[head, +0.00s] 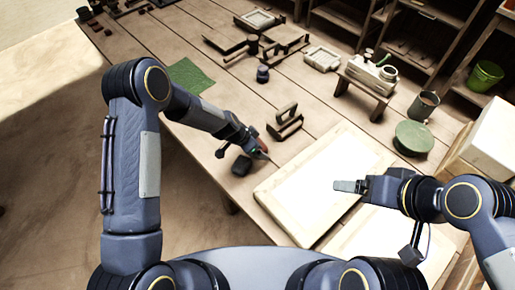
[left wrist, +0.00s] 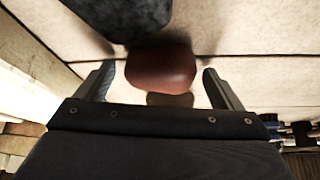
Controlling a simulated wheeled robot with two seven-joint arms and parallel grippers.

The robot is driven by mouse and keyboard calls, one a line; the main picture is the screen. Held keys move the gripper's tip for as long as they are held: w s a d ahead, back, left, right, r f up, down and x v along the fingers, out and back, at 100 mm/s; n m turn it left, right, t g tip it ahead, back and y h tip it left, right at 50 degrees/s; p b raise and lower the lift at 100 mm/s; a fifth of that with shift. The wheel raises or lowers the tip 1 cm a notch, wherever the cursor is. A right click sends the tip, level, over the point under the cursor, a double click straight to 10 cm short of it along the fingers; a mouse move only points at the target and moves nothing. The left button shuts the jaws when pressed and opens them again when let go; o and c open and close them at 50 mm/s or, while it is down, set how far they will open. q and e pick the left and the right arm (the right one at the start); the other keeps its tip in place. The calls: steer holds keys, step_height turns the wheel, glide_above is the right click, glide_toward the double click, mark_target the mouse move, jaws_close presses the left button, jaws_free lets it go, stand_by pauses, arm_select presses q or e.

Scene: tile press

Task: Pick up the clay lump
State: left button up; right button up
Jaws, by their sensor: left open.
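The clay lump is a rounded reddish-brown piece (left wrist: 160,66) on the pale table in the left wrist view. In the head view a small reddish part of it (head: 263,145) shows at my left gripper. My left gripper (head: 259,150) is open, with one finger on each side of the lump in its wrist view (left wrist: 158,72). A gap shows on both sides; whether either finger touches it is unclear. My right gripper (head: 348,186) is over the pale board at the right; its finger gap cannot be made out.
A dark grey lump (head: 241,166) lies beside the clay, also in the left wrist view (left wrist: 125,14). A pale framed board (head: 275,195) is close to the right. A dark metal-handled tool (head: 286,124) stands behind. A green mat (head: 190,76) lies at left.

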arm_select(q)
steer(key=shift+c, duration=0.2)
steer(key=c, duration=1.2)
steer(key=shift+r, duration=0.15)
